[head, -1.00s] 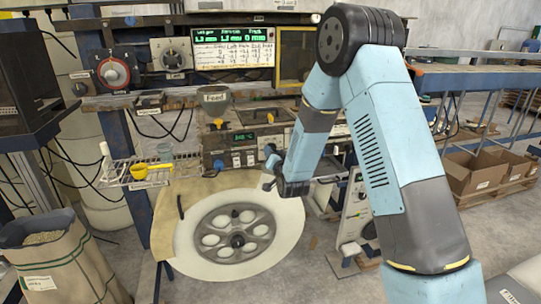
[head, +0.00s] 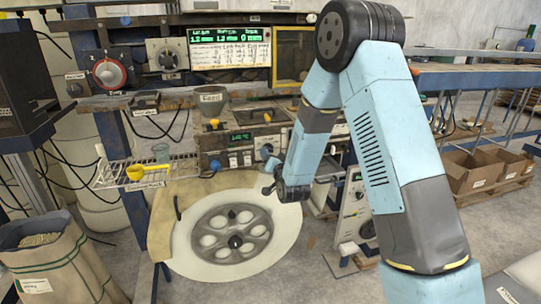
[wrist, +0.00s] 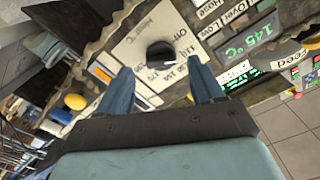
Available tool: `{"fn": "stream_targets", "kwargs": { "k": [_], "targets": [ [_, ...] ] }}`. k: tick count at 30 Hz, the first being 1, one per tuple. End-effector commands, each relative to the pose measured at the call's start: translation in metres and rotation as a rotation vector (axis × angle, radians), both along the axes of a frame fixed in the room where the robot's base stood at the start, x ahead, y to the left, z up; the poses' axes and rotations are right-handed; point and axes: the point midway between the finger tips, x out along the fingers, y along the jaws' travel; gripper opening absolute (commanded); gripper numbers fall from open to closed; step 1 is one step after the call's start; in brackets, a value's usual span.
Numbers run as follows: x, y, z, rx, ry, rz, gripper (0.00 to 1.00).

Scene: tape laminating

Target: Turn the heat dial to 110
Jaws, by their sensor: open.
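The heat dial is a dark round knob (wrist: 160,54) on a white plate (wrist: 136,48) marked with numbers and OFF, seen upside down in the wrist view. My gripper (wrist: 161,78) is open, its two blue fingers apart and pointing at the plate, one on each side below the knob. I see no contact with the knob. The knob's pointer direction is too small to tell. In the head view my gripper (head: 270,186) hangs in front of the machine panel, and my arm hides part of the panel.
A round pale turntable with a grey spoked wheel (head: 236,232) lies below my gripper. A red-ringed dial (head: 109,73) and a grey dial (head: 167,56) sit higher on the frame. A yellow knob (wrist: 75,101) is near the left finger.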

Motion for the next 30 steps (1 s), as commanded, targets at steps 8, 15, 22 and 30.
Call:
{"fn": "stream_targets", "kwargs": {
  "k": [8, 15, 22, 30],
  "targets": [
    [-0.054, -0.016, -0.001, -0.001, 0.003, -0.001, 0.67],
    [-0.092, -0.027, -0.001, -0.001, 0.002, -0.001, 0.67],
    [-0.109, -0.032, -0.001, 0.000, 0.001, -0.002, 0.67],
    [-0.111, -0.032, -0.001, 0.000, 0.001, -0.002, 0.67]
  ]
}}
